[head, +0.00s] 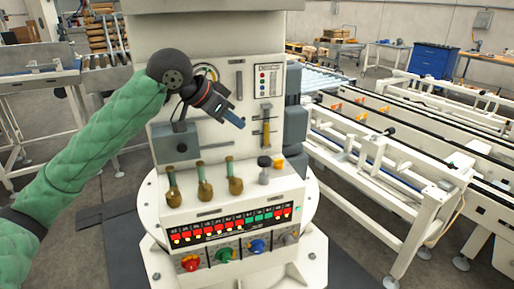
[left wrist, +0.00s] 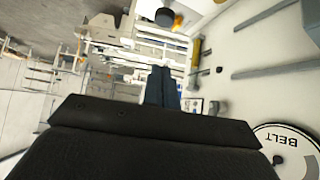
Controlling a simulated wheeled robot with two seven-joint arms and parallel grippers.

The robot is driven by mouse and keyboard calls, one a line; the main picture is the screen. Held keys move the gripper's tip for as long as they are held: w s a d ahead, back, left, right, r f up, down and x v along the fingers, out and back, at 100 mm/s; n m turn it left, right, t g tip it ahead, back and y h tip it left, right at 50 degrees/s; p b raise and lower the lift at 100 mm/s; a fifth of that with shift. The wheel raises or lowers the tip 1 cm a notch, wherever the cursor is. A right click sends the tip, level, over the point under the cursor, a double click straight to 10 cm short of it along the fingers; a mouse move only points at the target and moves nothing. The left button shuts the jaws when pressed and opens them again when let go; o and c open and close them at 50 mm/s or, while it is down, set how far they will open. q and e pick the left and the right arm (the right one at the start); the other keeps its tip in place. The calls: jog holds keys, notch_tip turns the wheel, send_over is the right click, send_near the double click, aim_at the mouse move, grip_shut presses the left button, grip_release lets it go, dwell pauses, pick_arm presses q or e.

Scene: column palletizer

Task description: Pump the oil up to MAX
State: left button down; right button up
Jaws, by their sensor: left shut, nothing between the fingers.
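My left gripper (head: 236,120) is shut and empty, in front of the upper panel of the cream machine column. It points down and right, toward a narrow upright sight tube (head: 266,132) with yellow in it. The marks on the tube are too small to read. Below the tube, a short post with a black cap (head: 264,162) stands on the ledge; it looks like a hand pump. The gripper is apart from both. The left wrist view shows the shut fingers (left wrist: 160,88), the yellow tube (left wrist: 196,52) and the black cap (left wrist: 165,17). My right gripper is out of view.
Several brass-coloured levers (head: 204,188) stand on the ledge left of the capped post. Below are a lit indicator row (head: 235,225) and coloured knobs (head: 257,246). A BELT gauge (left wrist: 287,150) shows in the left wrist view. Conveyors (head: 400,170) fill the right side.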

pick_arm(q)
jog(key=p, duration=0.2)
send_over(268, 158)
jog(key=s+a, duration=0.2)
jog(key=a, duration=0.1)
jog(key=f, duration=0.6)
jog(key=shift+w+d+f, duration=0.15)
jog(key=shift+d+f, duration=0.1)
jog(key=shift+f, duration=0.1)
notch_tip(268, 158, down, 2)
jog(key=shift+w+f, duration=0.1)
jog(key=shift+f, duration=1.05)
jog(key=shift+d, duration=0.1)
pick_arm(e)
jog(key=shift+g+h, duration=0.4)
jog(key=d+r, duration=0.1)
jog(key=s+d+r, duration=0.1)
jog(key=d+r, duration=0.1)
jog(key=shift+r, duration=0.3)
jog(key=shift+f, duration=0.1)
pick_arm(q)
jog(key=shift+f, duration=0.1)
